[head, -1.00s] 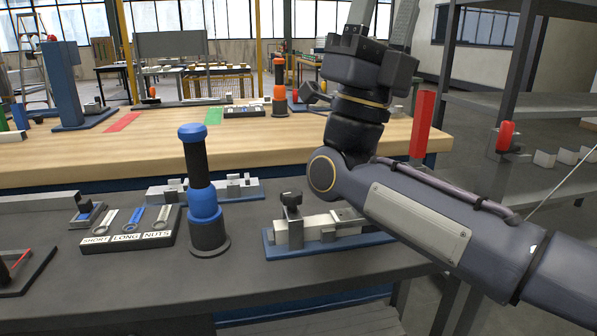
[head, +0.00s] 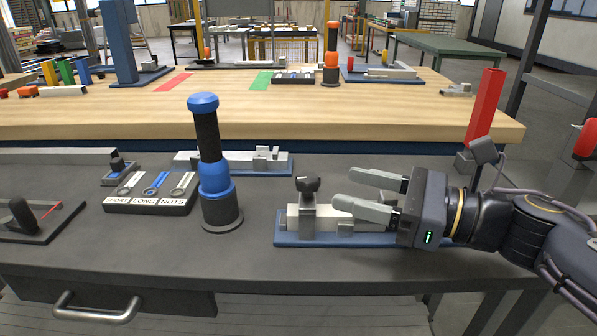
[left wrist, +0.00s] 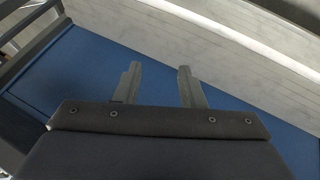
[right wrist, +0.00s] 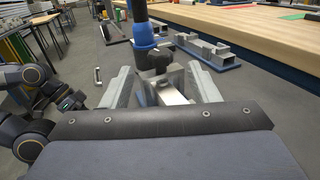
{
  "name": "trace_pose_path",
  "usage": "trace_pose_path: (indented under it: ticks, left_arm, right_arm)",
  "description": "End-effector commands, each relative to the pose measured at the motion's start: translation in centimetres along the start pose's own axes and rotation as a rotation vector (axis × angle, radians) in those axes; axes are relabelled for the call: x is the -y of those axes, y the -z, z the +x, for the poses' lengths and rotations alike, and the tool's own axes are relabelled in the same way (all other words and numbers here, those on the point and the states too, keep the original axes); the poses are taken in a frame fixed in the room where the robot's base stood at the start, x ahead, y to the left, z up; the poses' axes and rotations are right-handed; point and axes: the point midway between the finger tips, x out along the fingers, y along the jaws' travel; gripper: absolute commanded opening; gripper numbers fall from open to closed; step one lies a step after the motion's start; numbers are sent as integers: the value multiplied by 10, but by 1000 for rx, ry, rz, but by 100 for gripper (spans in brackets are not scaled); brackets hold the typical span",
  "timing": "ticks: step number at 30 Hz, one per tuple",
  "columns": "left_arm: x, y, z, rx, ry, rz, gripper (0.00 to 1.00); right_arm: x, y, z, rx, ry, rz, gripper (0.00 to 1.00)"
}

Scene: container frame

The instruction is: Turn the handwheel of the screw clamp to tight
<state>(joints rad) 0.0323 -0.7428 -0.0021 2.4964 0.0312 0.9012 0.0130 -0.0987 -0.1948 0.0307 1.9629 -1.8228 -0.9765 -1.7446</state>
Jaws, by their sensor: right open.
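The screw clamp (head: 300,222) stands on a blue base plate at the front right of the grey bench. It has a grey block and a black handwheel (head: 307,185) on top. My right gripper (head: 342,187) is open and empty, just right of the handwheel, with its fingers pointing left towards it. In the right wrist view the handwheel (right wrist: 156,62) shows beyond and between the open fingertips (right wrist: 158,72). I see no contact. My left gripper (left wrist: 159,68) shows only in its wrist view, fingers apart and empty, above a blue surface.
A blue and black upright post (head: 209,150) stands left of the clamp. Behind it is another blue-based fixture (head: 232,165). A labelled tray (head: 150,205) with wrenches lies further left. A red upright block (head: 486,105) stands at the back right.

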Motion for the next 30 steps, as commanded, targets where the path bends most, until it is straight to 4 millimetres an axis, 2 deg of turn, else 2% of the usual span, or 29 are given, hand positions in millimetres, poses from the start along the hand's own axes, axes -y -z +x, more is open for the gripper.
trace_pose_path:
  ticks: [9,15,19,27,28,30]
  left_arm:
    - [4,-5,10,0,0,0,36]
    - [6,-6,12,0,0,0,36]
    - [6,-6,13,0,0,0,36]
    - [6,-6,13,0,0,0,36]
    - [6,-6,13,0,0,0,36]
    - [6,-6,13,0,0,0,36]
  right_arm:
    - [-1,1,65,2,-7,4,55]
    - [-1,0,91,3,-4,4,55]
    - [-1,-1,98,3,-4,4,55]
    - [0,-1,100,4,-2,4,55]
    - [0,-1,100,4,-2,4,53]
    - [0,-1,100,4,-2,4,44]
